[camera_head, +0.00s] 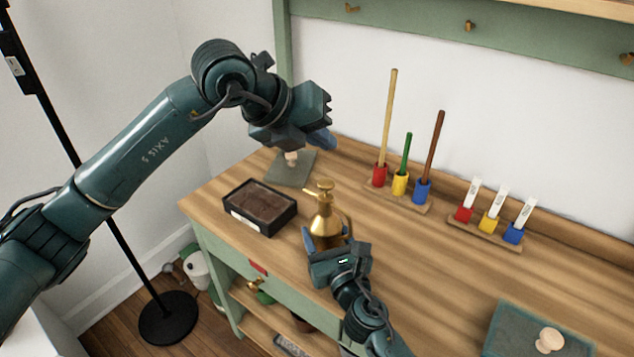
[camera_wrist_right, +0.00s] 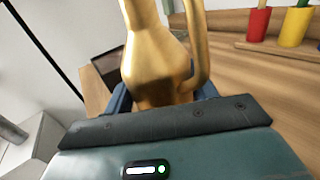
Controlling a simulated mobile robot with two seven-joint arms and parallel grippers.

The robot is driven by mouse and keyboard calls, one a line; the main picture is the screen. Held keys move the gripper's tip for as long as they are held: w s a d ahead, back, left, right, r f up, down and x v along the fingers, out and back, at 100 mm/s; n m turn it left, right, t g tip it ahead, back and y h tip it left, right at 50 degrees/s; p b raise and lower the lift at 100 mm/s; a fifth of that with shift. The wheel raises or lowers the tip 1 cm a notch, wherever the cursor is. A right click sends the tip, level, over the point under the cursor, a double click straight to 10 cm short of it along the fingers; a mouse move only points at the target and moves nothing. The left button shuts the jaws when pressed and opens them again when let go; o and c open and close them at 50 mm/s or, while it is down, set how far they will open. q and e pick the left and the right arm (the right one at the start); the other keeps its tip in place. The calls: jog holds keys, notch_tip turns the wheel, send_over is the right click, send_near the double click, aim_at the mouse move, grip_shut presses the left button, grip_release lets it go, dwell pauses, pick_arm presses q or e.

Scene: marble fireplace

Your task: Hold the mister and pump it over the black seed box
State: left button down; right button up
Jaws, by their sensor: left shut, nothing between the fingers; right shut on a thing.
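The brass mister (camera_head: 325,222) stands upright at the front of the wooden bench, its thin spout pointing left towards the black seed box (camera_head: 290,222). My right gripper (camera_head: 327,243) is shut around the lower body of the mister. In the right wrist view the mister's body and handle (camera_wrist_right: 155,65) fill the middle, between the fingers. The seed box is filled with brown soil, has a white label on its front, and lies left of the mister. My left gripper (camera_head: 320,142) is shut and empty, above and behind the mister's pump top, apart from it.
A grey-green plate with a knob (camera_head: 288,170) lies behind the seed box, partly under my left gripper. Racks with coloured sticks (camera_head: 400,185) and white markers (camera_head: 490,222) stand at the back. Another knobbed lid (camera_head: 520,335) lies front right. The bench's middle right is clear.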

dwell(0.4)
jog(key=o, duration=1.3)
jog(key=shift+s, duration=0.1)
